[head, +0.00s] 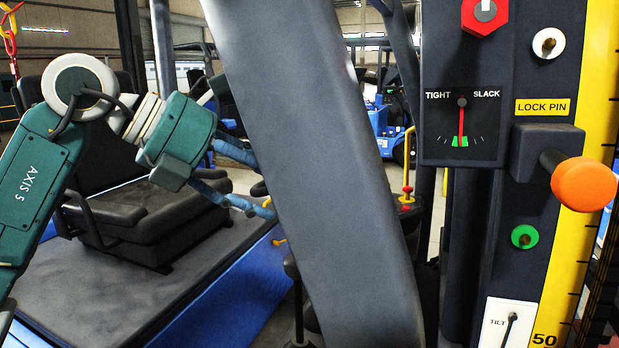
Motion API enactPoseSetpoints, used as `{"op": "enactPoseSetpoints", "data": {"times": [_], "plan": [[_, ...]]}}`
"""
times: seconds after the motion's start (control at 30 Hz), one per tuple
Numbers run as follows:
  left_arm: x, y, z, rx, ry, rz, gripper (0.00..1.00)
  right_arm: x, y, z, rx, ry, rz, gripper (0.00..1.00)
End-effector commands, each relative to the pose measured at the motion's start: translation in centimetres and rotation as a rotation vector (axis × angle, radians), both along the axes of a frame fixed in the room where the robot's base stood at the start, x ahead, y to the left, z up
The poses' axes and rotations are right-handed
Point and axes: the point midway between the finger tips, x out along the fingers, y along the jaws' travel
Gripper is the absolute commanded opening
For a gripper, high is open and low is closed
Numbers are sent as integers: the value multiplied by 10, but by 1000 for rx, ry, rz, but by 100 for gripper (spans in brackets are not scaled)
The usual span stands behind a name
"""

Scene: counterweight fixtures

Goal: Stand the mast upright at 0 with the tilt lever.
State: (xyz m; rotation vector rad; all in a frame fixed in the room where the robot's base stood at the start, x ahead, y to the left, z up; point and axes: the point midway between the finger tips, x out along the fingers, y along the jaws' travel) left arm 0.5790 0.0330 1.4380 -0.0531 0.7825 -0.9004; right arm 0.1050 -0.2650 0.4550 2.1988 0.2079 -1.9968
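A white plate marked TILT (497,338) is at the bottom right of the head view, cut off by the lower edge. A thin dark stick (509,328) shows on it; I cannot tell if it is a lever or a pointer. No tilt reading at 0 is visible, and I cannot make out for certain which part is the mast. My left gripper (254,187) is at centre left, with its blue fingers apart. Its fingertips are close to or behind a large grey slanted beam. It is well left of the TILT plate. My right gripper is not visible.
The dark panel carries a TIGHT/SLACK gauge (440,125), its red needle on green, and an orange knob (585,184) beneath a LOCK PIN label (543,107). A yellow scale (599,75) runs alongside. The grey slanted beam (320,170) blocks the middle. A black seat (150,225) stands left.

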Motion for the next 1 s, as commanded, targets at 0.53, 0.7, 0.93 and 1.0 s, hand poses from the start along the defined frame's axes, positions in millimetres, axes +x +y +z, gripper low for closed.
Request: {"op": "enactPoseSetpoints", "data": {"times": [0.53,0.7,0.93,1.0], "plan": [[30,-58,-49,4,-1,2,53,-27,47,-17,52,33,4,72],[39,-74,-61,2,-2,3,53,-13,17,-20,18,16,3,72],[44,-82,-68,2,-3,4,53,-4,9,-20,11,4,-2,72],[44,-83,-68,2,-3,4,53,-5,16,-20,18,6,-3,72]]}}
